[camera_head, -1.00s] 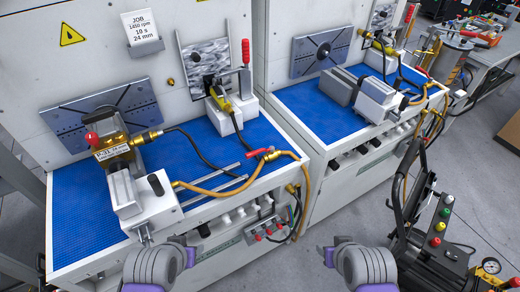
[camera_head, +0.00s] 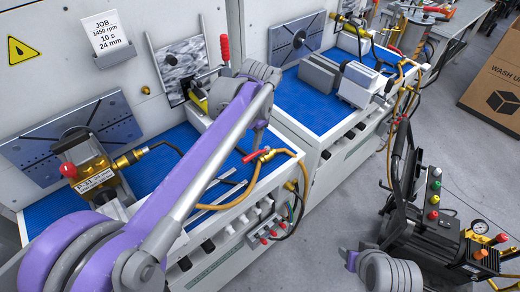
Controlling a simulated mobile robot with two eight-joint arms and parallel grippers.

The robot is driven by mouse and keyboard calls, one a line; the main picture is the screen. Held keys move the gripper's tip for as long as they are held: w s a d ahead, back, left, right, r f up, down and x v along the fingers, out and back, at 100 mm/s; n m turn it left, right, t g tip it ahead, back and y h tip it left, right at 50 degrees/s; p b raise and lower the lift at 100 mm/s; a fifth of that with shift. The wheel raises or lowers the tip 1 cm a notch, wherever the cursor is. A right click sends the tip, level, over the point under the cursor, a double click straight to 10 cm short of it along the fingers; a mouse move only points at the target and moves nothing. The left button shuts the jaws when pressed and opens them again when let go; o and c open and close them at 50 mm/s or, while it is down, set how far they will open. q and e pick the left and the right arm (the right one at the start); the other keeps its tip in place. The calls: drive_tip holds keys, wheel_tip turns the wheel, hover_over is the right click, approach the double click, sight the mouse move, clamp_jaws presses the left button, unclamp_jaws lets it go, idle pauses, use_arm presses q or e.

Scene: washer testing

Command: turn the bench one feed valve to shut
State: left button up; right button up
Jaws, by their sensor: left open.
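The likely feed valve (camera_head: 262,153) is a brass fitting with a red lever, on the front right edge of the near bench (camera_head: 283,176). A yellow hose (camera_head: 293,155) runs from it. My left arm reaches across the near bench from the lower left. Its left gripper (camera_head: 256,138) points down just above the valve, mostly hidden behind the grey wrist; it is open, and I cannot tell whether it touches the lever. On my right side only grey and purple arm links show at the bottom; the right gripper is hidden.
A brass block with a red knob (camera_head: 90,172) stands on the near bench at left. A red-handled clamp (camera_head: 224,50) stands behind my forearm. A second bench (camera_head: 310,100) adjoins at right. A black pump unit (camera_head: 425,225) stands at lower right; grey floor (camera_head: 340,215) lies between.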

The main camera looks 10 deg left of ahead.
sight(249, 156)
use_arm(q)
drive_tip(key=f, duration=0.3)
drive_tip(key=w+f, duration=0.1)
drive_tip(key=f, duration=0.3)
drive_tip(key=w+f, duration=0.1)
drive_tip(key=f, duration=0.2)
drive_tip(key=shift+w+a+f, duration=0.15)
drive_tip(key=shift+a+f, duration=0.15)
drive_tip(key=shift+a, duration=0.1)
clamp_jaws()
idle(1.0)
